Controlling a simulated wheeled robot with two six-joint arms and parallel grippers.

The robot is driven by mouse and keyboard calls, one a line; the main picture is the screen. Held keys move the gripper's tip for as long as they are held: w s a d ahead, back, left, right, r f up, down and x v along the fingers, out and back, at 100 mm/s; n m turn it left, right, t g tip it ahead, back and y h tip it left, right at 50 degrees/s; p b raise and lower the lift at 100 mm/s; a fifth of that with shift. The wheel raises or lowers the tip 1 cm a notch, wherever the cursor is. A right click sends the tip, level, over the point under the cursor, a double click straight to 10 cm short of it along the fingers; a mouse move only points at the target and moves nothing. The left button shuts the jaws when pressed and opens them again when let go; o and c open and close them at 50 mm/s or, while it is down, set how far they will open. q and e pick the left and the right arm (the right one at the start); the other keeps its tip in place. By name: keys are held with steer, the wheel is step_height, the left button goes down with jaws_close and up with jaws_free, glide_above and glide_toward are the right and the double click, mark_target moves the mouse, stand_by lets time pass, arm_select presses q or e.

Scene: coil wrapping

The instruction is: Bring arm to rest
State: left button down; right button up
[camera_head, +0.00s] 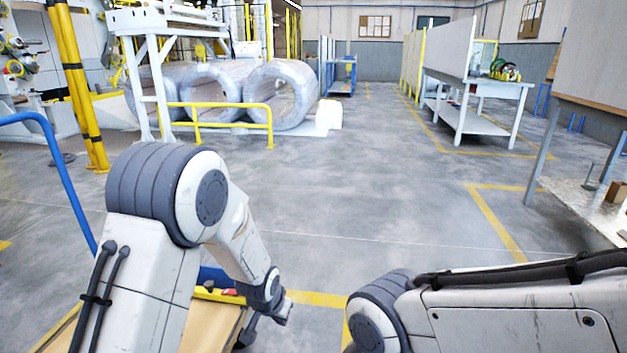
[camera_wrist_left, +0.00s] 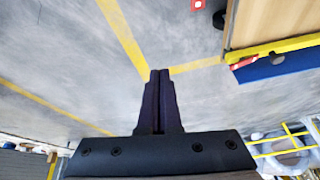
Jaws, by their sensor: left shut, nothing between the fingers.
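My left arm comes in from the left of the head view, bends at a dark ribbed joint and slopes down to the right. Its gripper (camera_head: 280,312) points down beside the wooden cart, small and partly dark in this view. In the left wrist view the two dark fingers of the left gripper (camera_wrist_left: 160,75) are together with nothing between them, above bare grey floor. My right arm lies across the lower right of the head view. Its gripper is out of view.
A wooden-topped cart (camera_head: 213,325) with a blue handle stands at lower left; its edge also shows in the left wrist view (camera_wrist_left: 265,25). Large wrapped coils (camera_head: 283,95) lie behind a yellow rail (camera_head: 225,105). Workbenches (camera_head: 475,85) stand right. The middle floor is clear.

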arm_select(q)
steer(key=s+d+r+m+g, duration=0.2)
steer(key=s+d+r, duration=0.3)
steer(key=s+r, duration=0.65)
steer(key=s+a+r+m+g+p, duration=0.1)
steer(key=s+r, duration=0.2)
steer(key=s, duration=0.6)
steer(key=s+a+r+m+g+p, duration=0.1)
steer(key=s+r, duration=0.2)
steer(key=s, duration=0.7)
step_height(320, 180, up, 36)
steer(key=p, duration=3.6)
steer(key=shift+w+d+r+n, duration=0.15)
steer(key=shift+w+d+n, duration=0.05)
steer(key=shift+w+n, duration=0.1)
